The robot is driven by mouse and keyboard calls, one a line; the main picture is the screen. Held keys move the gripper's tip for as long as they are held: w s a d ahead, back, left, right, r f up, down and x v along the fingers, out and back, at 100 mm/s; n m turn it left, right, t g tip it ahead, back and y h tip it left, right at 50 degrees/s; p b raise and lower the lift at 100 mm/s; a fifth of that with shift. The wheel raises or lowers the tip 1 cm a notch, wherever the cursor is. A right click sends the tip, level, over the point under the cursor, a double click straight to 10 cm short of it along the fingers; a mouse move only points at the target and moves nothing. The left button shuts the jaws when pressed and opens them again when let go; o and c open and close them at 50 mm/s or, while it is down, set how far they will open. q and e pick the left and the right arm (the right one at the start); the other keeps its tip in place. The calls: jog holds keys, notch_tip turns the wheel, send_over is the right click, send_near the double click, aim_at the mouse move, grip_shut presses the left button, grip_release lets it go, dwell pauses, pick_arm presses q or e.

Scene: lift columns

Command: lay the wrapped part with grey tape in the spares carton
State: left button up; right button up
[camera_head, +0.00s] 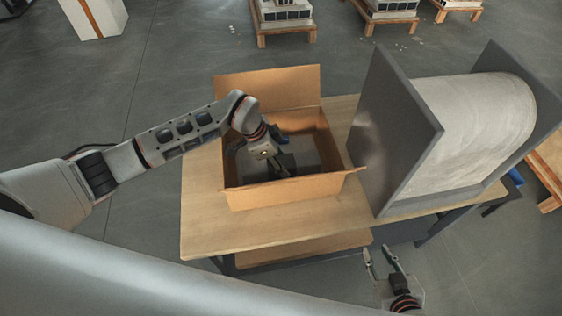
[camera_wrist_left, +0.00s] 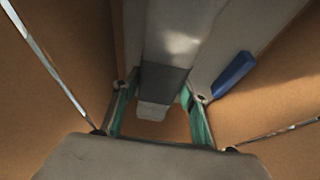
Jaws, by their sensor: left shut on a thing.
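The spares carton (camera_head: 265,197) is an open cardboard box on the wooden table, its back flap raised. My left gripper (camera_head: 286,165) reaches down inside it. In the left wrist view, the left gripper's green-padded fingers (camera_wrist_left: 160,108) are shut on the wrapped part (camera_wrist_left: 176,30), a pale grey piece with a dark grey tape band (camera_wrist_left: 163,80). Whether the part touches the carton floor is hidden. My right gripper (camera_head: 381,262) is open and empty, in front of the table.
A pale grey surface with a blue piece (camera_wrist_left: 234,73) lies beside the held part, inside the carton. A large pale roll (camera_head: 470,125) between dark grey plates stands on the table's right. The table's front left (camera_head: 205,235) is bare. Pallets (camera_head: 285,30) stand on the floor behind.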

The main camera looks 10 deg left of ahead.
pick_arm(q)
jog(key=shift+f, duration=0.25)
jog(key=shift+w+f, duration=0.1)
jog(key=shift+f, duration=0.1)
jog(key=o, duration=1.6)
jog(key=shift+f, duration=0.1)
jog(key=v, duration=1.3)
jog(key=shift+d+r, duration=0.15)
jog(key=shift+r, duration=0.05)
